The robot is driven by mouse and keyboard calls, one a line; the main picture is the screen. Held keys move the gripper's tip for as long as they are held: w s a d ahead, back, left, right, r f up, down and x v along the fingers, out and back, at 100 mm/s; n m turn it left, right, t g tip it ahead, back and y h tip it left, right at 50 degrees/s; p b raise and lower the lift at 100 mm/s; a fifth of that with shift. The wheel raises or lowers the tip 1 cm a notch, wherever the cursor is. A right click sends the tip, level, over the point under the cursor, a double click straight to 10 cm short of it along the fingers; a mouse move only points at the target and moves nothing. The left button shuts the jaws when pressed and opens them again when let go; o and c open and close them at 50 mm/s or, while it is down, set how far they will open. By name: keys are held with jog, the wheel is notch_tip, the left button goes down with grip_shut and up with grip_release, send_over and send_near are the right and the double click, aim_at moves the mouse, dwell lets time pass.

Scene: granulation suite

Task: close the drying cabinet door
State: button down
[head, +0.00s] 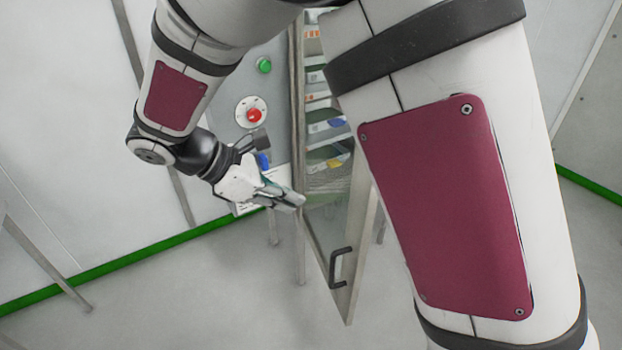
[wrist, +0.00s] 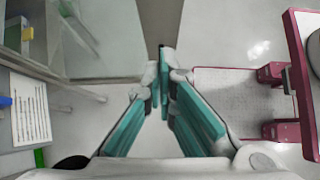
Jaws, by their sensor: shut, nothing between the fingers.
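The drying cabinet (head: 278,115) stands at the back, with a grey control panel. Its glazed door (head: 352,225) stands open, swung out toward me, and a dark handle (head: 341,268) sits low on its frame. My arm hides the door's upper part. My gripper (head: 300,202) is shut and empty, to the left of the door and above and left of the handle. In the wrist view, the teal fingers (wrist: 166,82) meet just by the grey door frame (wrist: 158,22). I cannot tell whether they touch it. The handle is not clear in the wrist view.
Shelves with trays (head: 325,122) show inside the cabinet. A red button (head: 254,115) and a green button (head: 264,65) are on its panel. A printed sheet (wrist: 30,110) shows at left in the wrist view. The floor (head: 210,290) in front is clear.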

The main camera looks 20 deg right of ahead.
jog(key=p, duration=0.3)
send_near(353, 220)
jog(key=a+f+x, duration=0.1)
jog(key=x, duration=0.3)
jog(key=shift+s+d+r+n, duration=0.15)
jog(key=shift+d+n, duration=0.15)
jog(key=shift+d, duration=0.45)
